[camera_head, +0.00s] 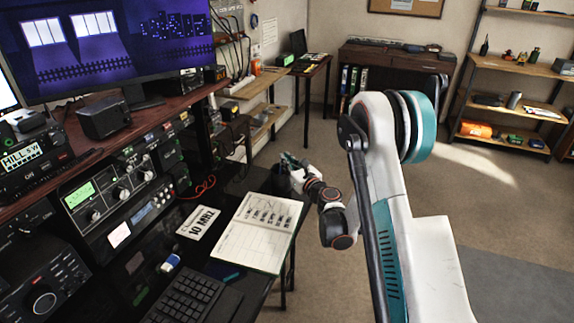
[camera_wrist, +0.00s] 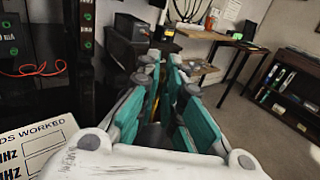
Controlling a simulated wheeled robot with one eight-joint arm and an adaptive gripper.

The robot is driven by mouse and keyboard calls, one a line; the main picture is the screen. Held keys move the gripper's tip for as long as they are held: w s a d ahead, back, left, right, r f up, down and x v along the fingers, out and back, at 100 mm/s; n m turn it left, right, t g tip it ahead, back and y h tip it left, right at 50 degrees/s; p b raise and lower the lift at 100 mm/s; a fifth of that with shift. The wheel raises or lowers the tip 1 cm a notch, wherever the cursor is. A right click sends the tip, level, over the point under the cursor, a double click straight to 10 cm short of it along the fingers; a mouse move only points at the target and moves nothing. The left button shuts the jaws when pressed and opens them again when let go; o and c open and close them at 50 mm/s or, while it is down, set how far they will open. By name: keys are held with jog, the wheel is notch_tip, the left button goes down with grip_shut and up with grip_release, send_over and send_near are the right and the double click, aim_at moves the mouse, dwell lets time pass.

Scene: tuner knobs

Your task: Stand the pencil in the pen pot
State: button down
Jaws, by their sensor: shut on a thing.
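My gripper (camera_head: 287,160) is at the far right end of the black desk, beyond the open logbook. In the wrist view its teal-padded fingers (camera_wrist: 168,88) are closed in on a thing, but the fingers hide most of it. I cannot make out the pencil clearly in either view. A dark, rounded shape (camera_wrist: 155,137) shows low between the fingers in the wrist view. It may be the pen pot, but I cannot tell. In the head view, the gripper covers much of that desk corner.
The open logbook (camera_head: 256,232) lies near the desk's right edge. A "10 MHZ" card (camera_head: 198,222), a keyboard (camera_head: 192,298) and a small blue-and-white object (camera_head: 170,263) lie left of it. Stacked radios (camera_head: 120,190) line the desk's left side. Open floor is to the right.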

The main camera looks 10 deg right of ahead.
jog(key=c, duration=2)
grip_release()
jog(key=shift+r, duration=0.1)
